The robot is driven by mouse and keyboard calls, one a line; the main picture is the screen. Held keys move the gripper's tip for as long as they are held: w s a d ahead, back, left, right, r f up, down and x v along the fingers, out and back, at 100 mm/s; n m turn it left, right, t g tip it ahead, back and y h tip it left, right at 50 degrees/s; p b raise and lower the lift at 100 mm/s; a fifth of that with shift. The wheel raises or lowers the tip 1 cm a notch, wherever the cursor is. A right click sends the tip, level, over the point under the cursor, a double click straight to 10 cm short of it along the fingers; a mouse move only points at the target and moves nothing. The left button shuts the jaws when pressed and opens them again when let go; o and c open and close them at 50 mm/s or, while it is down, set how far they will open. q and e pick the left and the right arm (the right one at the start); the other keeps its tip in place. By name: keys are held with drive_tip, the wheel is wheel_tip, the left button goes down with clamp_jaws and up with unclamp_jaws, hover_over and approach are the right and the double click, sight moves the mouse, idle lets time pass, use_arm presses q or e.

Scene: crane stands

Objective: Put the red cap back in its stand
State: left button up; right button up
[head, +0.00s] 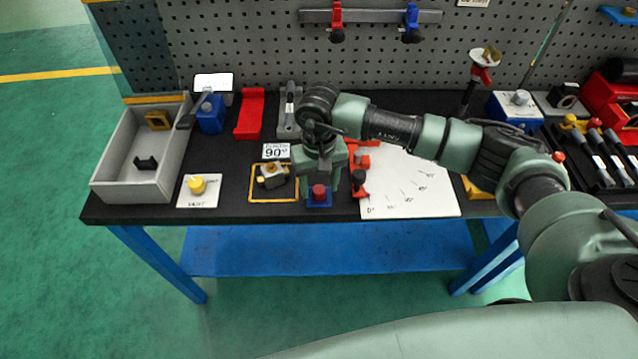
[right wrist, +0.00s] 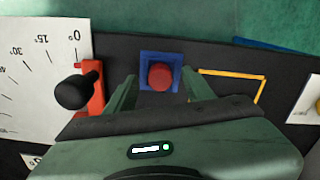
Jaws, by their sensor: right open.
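The red cap (head: 319,191) stands at the blue square stand (head: 320,204) near the table's front edge. My right gripper (head: 321,183) is right above the stand, pointing down. In the right wrist view its open fingers (right wrist: 160,82) are on either side of the cap, with gaps visible. My left gripper is not in view.
A red piece with a black knob (head: 358,182) stands close to the right of the gripper, by the white angle sheet (head: 415,190). A yellow-outlined square (head: 255,183) with a metal part (head: 271,176) lies left. A grey tray (head: 130,191) stands at the far left.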

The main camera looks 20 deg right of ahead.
sight(319, 189)
drive_tip(key=shift+r+p, duration=0.9)
drive_tip(key=shift+r, duration=1.6)
